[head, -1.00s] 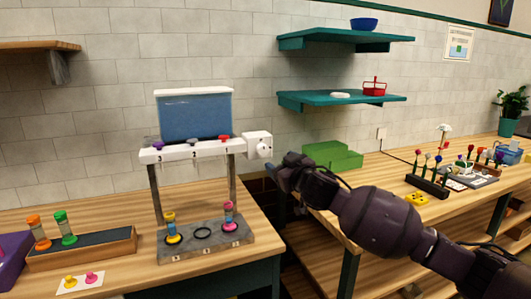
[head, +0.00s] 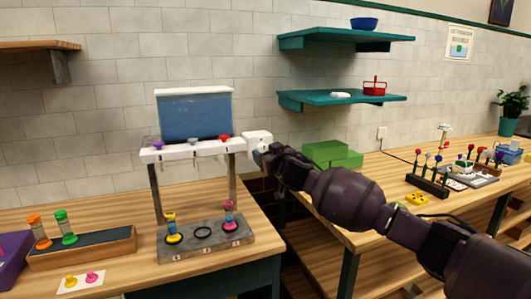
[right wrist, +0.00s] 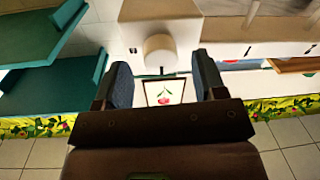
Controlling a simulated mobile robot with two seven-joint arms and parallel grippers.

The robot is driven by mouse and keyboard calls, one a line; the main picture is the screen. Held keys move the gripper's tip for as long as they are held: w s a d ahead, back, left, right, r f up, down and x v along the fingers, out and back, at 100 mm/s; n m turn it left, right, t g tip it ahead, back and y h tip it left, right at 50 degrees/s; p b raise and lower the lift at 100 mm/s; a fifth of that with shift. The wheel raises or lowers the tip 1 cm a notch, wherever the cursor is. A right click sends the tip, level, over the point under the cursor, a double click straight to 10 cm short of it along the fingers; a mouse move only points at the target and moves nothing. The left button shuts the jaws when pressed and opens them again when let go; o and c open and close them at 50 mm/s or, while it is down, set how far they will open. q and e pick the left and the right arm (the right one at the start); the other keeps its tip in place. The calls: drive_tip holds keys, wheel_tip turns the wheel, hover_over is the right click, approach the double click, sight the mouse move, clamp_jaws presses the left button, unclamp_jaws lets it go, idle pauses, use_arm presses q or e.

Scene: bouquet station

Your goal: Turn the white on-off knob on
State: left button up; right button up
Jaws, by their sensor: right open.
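The white knob (right wrist: 160,50) is a round stub on the white box (right wrist: 158,12) at the right end of the dispenser bar. In the head view the box (head: 256,137) shows, with my gripper covering much of the knob. My right gripper (head: 260,159) is open, its fingers pointing at the knob. In the right wrist view the knob lies just ahead of and between the two dark fingertips (right wrist: 161,66); contact cannot be told. My left gripper is out of view.
The dispenser has a blue water tank (head: 195,115) over a grey base (head: 205,239) with two small vases. A green block (head: 331,153) lies right of the gripper, and teal shelves (head: 342,97) hang above. The right table (head: 375,225) holds flowers in racks.

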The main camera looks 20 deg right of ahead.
drive_tip(key=shift+w+a, duration=0.1)
drive_tip(key=shift+w, duration=0.7)
drive_tip(key=shift+c, duration=0.3)
drive_tip(key=c, duration=0.9)
drive_tip(key=shift+o, duration=0.2)
